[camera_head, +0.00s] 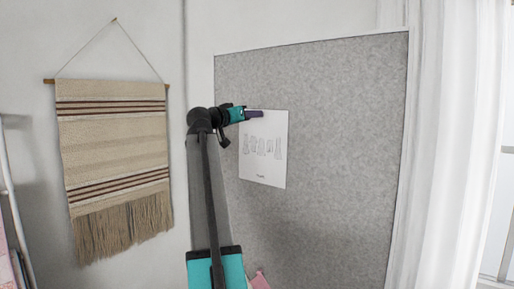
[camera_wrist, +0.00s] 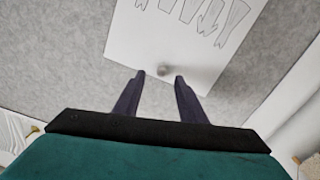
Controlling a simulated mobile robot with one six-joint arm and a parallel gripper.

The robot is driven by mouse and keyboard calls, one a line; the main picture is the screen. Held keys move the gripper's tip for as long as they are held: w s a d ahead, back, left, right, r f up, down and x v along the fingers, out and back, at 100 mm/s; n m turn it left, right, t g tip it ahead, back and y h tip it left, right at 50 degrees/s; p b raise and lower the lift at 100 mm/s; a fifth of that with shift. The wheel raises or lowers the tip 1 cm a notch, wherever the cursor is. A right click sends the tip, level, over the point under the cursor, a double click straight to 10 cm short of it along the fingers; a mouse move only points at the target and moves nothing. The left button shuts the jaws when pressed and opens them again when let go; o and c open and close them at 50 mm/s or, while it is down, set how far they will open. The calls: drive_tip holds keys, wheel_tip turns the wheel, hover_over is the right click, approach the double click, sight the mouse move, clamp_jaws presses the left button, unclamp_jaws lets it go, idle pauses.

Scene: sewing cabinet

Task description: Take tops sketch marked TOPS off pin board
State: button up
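A white paper sketch (camera_head: 268,172) hangs on the grey pin board (camera_head: 340,150), with a row of drawn garment shapes and small lettering at its bottom too tiny to read. In the wrist view the sketch (camera_wrist: 150,45) fills the upper middle, with a small round grey pin (camera_wrist: 163,70) near its edge. My gripper (camera_head: 262,114) is at the sketch's top edge in the head view. In the wrist view my gripper (camera_wrist: 160,76) has its two dark fingers apart, one on each side of the pin. Whether the fingertips touch the paper cannot be told.
A striped beige woven hanging (camera_head: 112,140) hangs on the wall at left. White curtains (camera_head: 455,140) hang at right beside a window. A bit of pink (camera_head: 259,281) shows at the board's lower part. The board around the sketch is bare.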

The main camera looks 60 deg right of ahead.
drive_tip(key=d+p, duration=0.1)
drive_tip(key=d, duration=0.2)
drive_tip(key=shift+s+d+p, duration=0.15)
drive_tip(key=shift+d+p, duration=0.15)
drive_tip(key=shift+d, duration=0.05)
clamp_jaws()
idle(0.4)
